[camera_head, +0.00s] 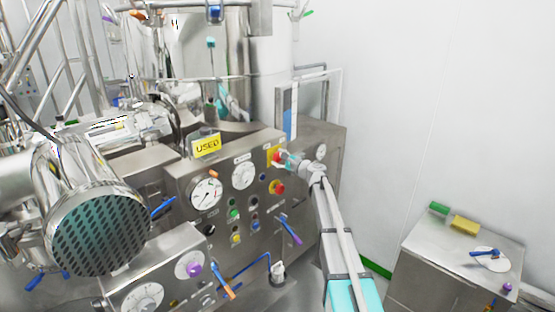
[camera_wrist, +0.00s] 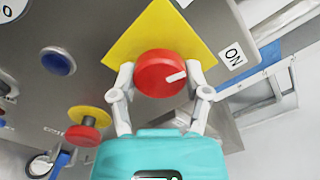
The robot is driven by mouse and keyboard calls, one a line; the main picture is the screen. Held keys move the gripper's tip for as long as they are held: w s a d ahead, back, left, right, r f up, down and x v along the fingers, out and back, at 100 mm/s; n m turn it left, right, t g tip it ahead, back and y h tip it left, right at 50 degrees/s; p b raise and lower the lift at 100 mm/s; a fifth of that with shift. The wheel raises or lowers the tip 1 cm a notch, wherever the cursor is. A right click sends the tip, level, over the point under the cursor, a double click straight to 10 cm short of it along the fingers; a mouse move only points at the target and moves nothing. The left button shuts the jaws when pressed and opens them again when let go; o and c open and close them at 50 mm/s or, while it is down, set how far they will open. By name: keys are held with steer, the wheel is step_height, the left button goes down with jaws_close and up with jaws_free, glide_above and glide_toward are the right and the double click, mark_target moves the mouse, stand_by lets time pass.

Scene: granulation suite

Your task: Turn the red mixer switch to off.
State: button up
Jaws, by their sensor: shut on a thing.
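The red mixer switch (camera_wrist: 156,75) is a round red knob on a yellow plate (camera_wrist: 150,28) in the wrist view. Its white mark points right and slightly up, toward the white ON label (camera_wrist: 232,57). My gripper (camera_wrist: 161,82) has one finger on each side of the knob and is shut on it. In the head view, the switch (camera_head: 278,157) sits at the upper right of the steel control panel (camera_head: 225,178). My gripper (camera_head: 290,161) reaches it from the right and hides part of it. No OFF label is visible.
A red button (camera_head: 277,187) on yellow is just below the switch. A blue button (camera_wrist: 58,61) is left of it in the wrist view. Gauges (camera_head: 206,194), levers and a yellow USED sign (camera_head: 206,145) crowd the panel. A steel cabinet (camera_head: 455,262) stands right; floor lies between.

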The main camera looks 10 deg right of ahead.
steer(key=n, duration=0.6)
steer(key=shift+s+n, duration=0.1)
steer(key=shift+n, duration=0.2)
steer(key=n, duration=0.5)
steer(key=shift+n, duration=0.3)
steer(key=o, duration=1.1)
steer(key=shift+r, duration=0.1)
steer(key=shift+o, duration=0.2)
steer(key=shift+d, duration=0.1)
steer(key=v, duration=1.1)
steer(key=shift+s+d, duration=0.15)
steer(key=shift+s, duration=0.2)
